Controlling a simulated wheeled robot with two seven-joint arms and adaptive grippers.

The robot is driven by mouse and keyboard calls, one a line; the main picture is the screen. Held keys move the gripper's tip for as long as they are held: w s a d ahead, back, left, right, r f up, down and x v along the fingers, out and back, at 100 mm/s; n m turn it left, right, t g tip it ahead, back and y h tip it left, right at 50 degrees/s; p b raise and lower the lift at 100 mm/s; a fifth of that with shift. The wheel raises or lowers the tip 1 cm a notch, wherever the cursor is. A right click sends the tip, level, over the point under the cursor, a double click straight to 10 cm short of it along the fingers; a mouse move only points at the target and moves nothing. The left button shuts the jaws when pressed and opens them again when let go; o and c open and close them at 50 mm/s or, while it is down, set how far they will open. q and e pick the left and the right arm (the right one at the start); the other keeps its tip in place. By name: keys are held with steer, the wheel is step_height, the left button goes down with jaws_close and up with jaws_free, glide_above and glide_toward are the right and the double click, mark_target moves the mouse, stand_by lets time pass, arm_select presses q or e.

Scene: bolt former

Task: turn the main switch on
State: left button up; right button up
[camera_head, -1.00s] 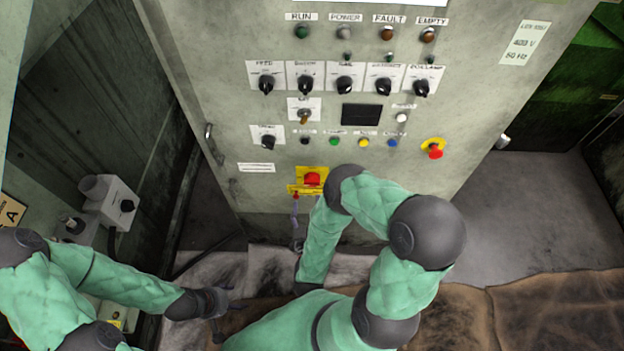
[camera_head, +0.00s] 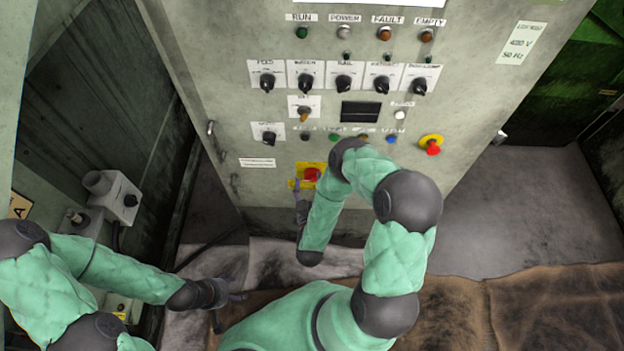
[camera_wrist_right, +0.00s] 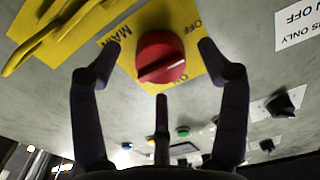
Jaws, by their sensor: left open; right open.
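The main switch is a red rotary knob (camera_head: 312,174) on a yellow plate, low on the grey cabinet's front. In the right wrist view the knob (camera_wrist_right: 160,57) sits between the fingertips of my right gripper (camera_wrist_right: 160,48), with "OFF" and "ON" lettering on the plate beside it. The fingers are spread on both sides and show gaps to the knob. In the head view my right gripper (camera_head: 299,190) is just below and left of the knob, partly hidden by its arm. My left gripper (camera_head: 238,297) is open and empty, low at the left, away from the cabinet.
Above the switch are rows of black selector knobs (camera_head: 343,83), small push buttons and lamps. A red emergency stop (camera_head: 433,147) on yellow is to the right. A yellow hasp or tag (camera_wrist_right: 45,35) is beside the knob. A grey box (camera_head: 115,198) is at the left.

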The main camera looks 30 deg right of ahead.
steer(key=shift+x, duration=1)
steer(key=c, duration=1.2)
